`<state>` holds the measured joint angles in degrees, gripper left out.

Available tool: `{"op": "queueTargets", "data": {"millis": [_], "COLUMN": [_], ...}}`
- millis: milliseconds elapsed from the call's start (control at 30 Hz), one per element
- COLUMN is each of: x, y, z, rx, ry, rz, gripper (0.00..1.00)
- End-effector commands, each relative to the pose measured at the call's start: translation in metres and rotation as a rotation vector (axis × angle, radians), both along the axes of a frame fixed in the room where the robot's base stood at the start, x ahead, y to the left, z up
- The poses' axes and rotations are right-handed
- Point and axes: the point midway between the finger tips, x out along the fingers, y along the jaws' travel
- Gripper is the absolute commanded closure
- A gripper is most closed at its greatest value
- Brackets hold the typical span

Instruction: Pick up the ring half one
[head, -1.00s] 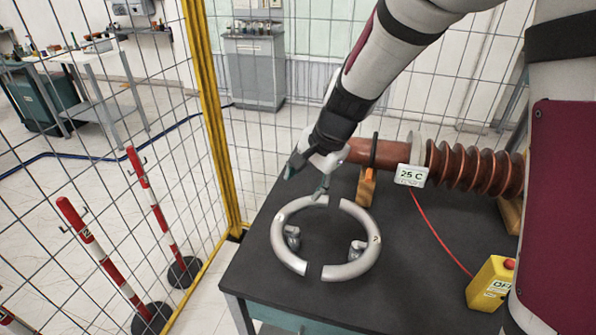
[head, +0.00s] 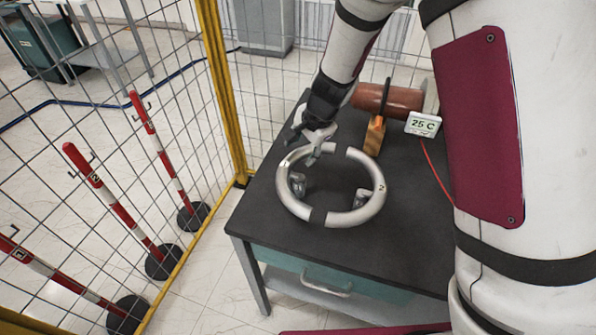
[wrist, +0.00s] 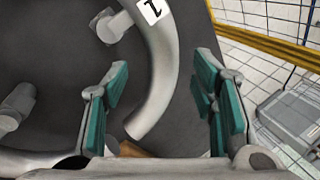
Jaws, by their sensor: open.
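Ring half one (head: 282,190) is a grey curved tube lying on the dark table, forming the left side of a split ring in the head view. In the wrist view the half (wrist: 163,70) carries a white label with a 1. My gripper (head: 301,149) is at its upper end in the head view. In the wrist view my open gripper (wrist: 158,105) has green pads, one on each side of the free end of the half, with gaps on both sides. I cannot tell how far above the table the fingertips are.
Ring half two (head: 377,200), marked 2, lies to the right with small gaps between the halves. Behind stand a wooden block (head: 374,138), a brown bushing (head: 395,102) and a 25 C display (head: 423,124). A yellow-framed mesh fence (head: 222,95) stands left of the table (head: 390,245).

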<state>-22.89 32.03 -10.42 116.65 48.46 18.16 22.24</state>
Motion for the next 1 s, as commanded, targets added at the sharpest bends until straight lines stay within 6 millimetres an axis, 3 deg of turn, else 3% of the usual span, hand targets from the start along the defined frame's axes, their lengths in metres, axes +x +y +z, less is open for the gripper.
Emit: {"op": "queueTargets", "data": {"millis": [300,567,800,1000], "x": [0.008,0.009,0.009,0.009], "y": [0.012,0.013,0.012,0.013], "z": [-0.038,-0.04,-0.04,-0.04], "rx": [-0.001,0.0,-0.001,0.0], "ry": [0.002,0.0,0.001,0.0], "rz": [0.0,0.001,0.001,0.0], "gripper": [0.48,0.48,1.0,1.0]}}
